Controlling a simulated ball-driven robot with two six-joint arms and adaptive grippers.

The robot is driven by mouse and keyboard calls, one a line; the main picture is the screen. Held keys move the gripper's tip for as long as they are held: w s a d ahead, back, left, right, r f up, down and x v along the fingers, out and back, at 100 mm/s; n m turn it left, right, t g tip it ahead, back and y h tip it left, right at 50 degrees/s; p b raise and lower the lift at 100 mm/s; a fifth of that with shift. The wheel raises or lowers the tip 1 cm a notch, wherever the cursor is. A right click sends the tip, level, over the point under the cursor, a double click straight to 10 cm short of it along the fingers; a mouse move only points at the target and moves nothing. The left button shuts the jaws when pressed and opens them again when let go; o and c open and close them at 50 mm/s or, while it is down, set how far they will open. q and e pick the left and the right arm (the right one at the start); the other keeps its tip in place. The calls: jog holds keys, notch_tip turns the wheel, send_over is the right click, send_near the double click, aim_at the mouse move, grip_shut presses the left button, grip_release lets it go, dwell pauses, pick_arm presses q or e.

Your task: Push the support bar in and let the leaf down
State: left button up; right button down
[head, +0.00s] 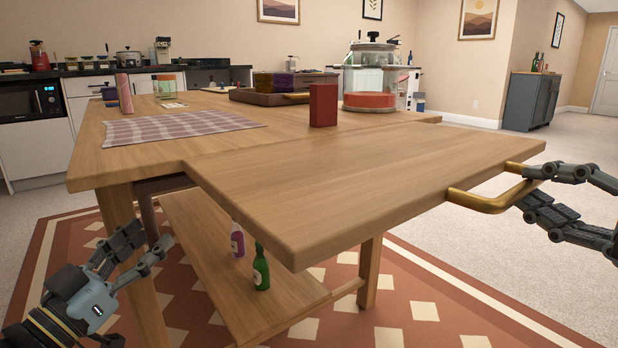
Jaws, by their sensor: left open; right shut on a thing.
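The leaf (360,185) is a wooden panel standing out from the near side of the table (330,137), about level with its top. A brass handle (487,203) is fixed at its outer right edge. My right gripper (534,187) is shut on this handle. My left gripper (146,256) is open and empty, low at the left by the near table leg (137,265), below the top. A darker brown wooden piece (163,185) shows under the table edge left of the leaf; I cannot tell whether it is the support bar. The leaf hides most of its own underside.
A red box (323,105), a tray (268,97), a glass jar (370,88) and a checked cloth (180,126) are on the table. Floor at the right is clear.

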pick_arm(q)
jog(key=v, duration=0.7)
pick_arm(e)
jog(key=shift+a+r, duration=0.15)
jog(key=shift+r, duration=0.25)
pick_arm(q)
jog(key=shift+s, duration=0.1)
jog(key=s+a+f, duration=0.1)
jog(key=s+f, duration=0.1)
jog(key=s, duration=0.4)
jog(key=shift+s+f, duration=0.4)
jog(key=shift+s+a+f+b, duration=0.1)
jog(key=shift+s+f+b, duration=0.1)
jog(key=shift+f+b, duration=1.3)
pick_arm(e)
notch_tip(320, 180, down, 8)
jog(key=shift+w+a+f+t+p, duration=0.2)
jog(key=shift+w+t+p, duration=0.1)
jog(key=shift+t, duration=0.1)
pick_arm(q)
jog(key=shift+f, duration=0.25)
